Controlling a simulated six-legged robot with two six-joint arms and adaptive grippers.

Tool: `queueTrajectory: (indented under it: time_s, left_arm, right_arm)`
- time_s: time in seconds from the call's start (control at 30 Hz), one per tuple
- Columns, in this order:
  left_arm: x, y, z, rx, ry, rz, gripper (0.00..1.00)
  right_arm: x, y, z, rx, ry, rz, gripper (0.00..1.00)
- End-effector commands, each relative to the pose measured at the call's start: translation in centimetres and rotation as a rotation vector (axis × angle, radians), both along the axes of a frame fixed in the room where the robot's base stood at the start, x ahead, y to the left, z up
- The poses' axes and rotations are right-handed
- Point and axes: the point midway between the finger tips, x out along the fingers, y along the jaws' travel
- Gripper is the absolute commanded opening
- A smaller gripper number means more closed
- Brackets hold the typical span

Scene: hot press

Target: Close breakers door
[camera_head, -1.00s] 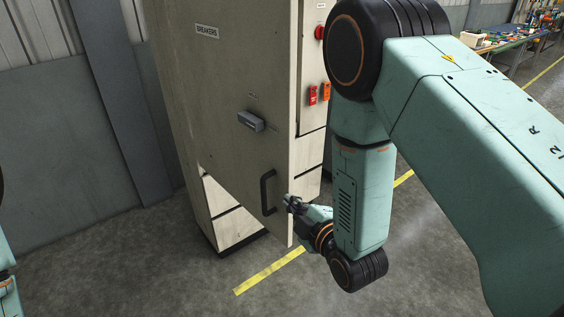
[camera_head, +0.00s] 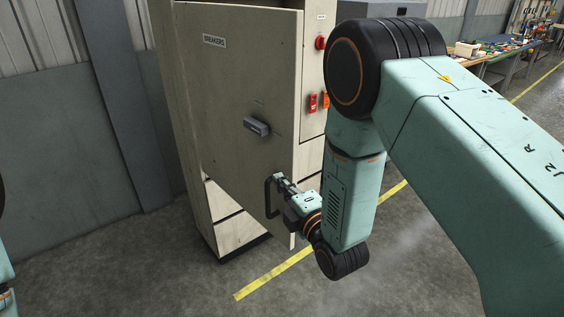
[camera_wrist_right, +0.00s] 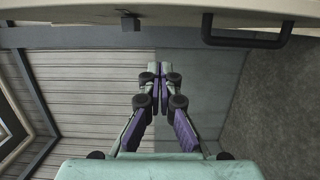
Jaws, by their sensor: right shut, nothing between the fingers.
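The beige breakers door (camera_head: 225,85) stands partly open on the tall cabinet, with the lower cabinet front showing below and behind it. It carries a grey latch (camera_head: 256,126) and a black handle (camera_head: 268,198) near its free edge. My right gripper (camera_head: 279,178) is shut and empty in front of the door, just right of the handle's top. In the right wrist view, the shut fingertips (camera_wrist_right: 160,72) lie apart from the door face (camera_wrist_right: 110,11) and handle (camera_wrist_right: 247,40). Only a bit of my left arm shows at the left edge; its gripper is out of view.
A yellow floor line (camera_head: 270,275) runs past the cabinet. A grey wall (camera_head: 60,150) stands behind. A cluttered workbench (camera_head: 495,48) is at the far right. The floor in front is clear.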

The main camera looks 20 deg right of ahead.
Motion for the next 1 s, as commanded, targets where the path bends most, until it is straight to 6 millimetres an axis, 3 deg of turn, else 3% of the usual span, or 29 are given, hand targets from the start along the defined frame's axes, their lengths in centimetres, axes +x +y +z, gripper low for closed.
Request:
queueTrajectory:
  time_s: [0.4,0.5,0.7,1.0]
  left_arm:
    - [0.0,0.0,1.4,0.000,0.001,0.000,0.37]
    - [0.0,0.0,1.9,0.000,0.001,0.000,0.37]
    - [0.0,0.0,2.5,0.000,0.000,0.000,0.37]
    - [0.0,0.0,2.5,0.000,0.001,0.000,0.37]
  right_arm:
    - [6.3,1.3,0.1,0.002,0.000,0.000,0.00]
    - [6.7,-0.4,0.1,0.004,0.003,-0.006,0.00]
    - [7.4,-2.1,0.0,0.001,0.003,-0.003,0.00]
    - [7.6,-2.4,0.0,0.000,0.003,0.000,0.00]
